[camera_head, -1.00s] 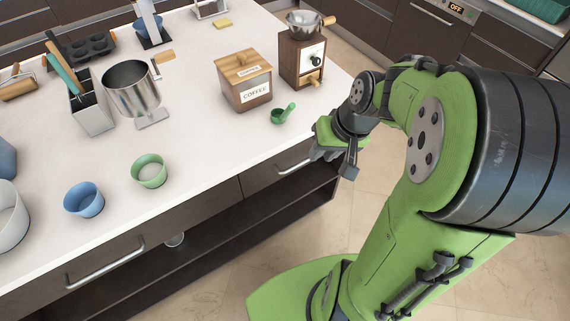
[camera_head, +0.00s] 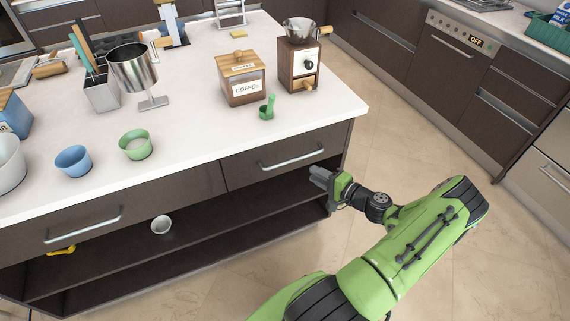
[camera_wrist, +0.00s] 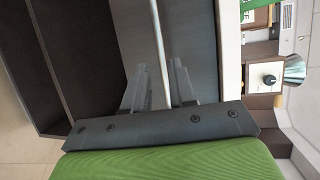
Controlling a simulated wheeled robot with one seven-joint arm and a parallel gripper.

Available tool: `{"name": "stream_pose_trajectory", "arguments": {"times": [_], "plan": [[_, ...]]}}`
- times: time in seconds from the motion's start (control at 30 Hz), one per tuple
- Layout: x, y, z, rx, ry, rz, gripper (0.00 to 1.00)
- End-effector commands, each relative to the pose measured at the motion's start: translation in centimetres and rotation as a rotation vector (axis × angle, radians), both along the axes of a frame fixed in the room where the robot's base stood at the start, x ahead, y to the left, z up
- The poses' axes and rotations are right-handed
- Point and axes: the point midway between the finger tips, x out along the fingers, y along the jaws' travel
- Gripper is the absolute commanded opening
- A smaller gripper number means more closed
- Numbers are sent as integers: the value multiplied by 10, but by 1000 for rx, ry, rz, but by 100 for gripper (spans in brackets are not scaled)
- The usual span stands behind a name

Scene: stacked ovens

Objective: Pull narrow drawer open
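The narrow drawer (camera_head: 240,170) is the dark right-hand drawer under the white counter, and its front looks flush with the cabinet. Its silver bar handle (camera_head: 292,158) runs along the front. In the wrist view the handle (camera_wrist: 158,40) runs from the top edge down towards my fingers. My gripper (camera_head: 318,178) is just below and in front of the handle's right end in the head view. In the wrist view my gripper (camera_wrist: 161,85) is open, with a finger on either side of the handle's line. I cannot tell whether either finger touches it.
A wider drawer (camera_head: 150,200) with its own handle is to the left. A coffee box (camera_head: 242,80), a grinder (camera_head: 299,62) and a green scoop (camera_head: 267,108) stand above on the counter. The floor (camera_head: 420,150) to the right is clear.

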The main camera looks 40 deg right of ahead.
Motion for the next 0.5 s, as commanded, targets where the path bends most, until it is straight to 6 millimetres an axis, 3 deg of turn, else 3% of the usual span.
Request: {"name": "stream_pose_trajectory", "arguments": {"times": [0.3, 0.5], "plan": [[80, 10, -17, -1, 0, 4, 25], [112, 14, -23, -1, 2, 3, 25]]}}
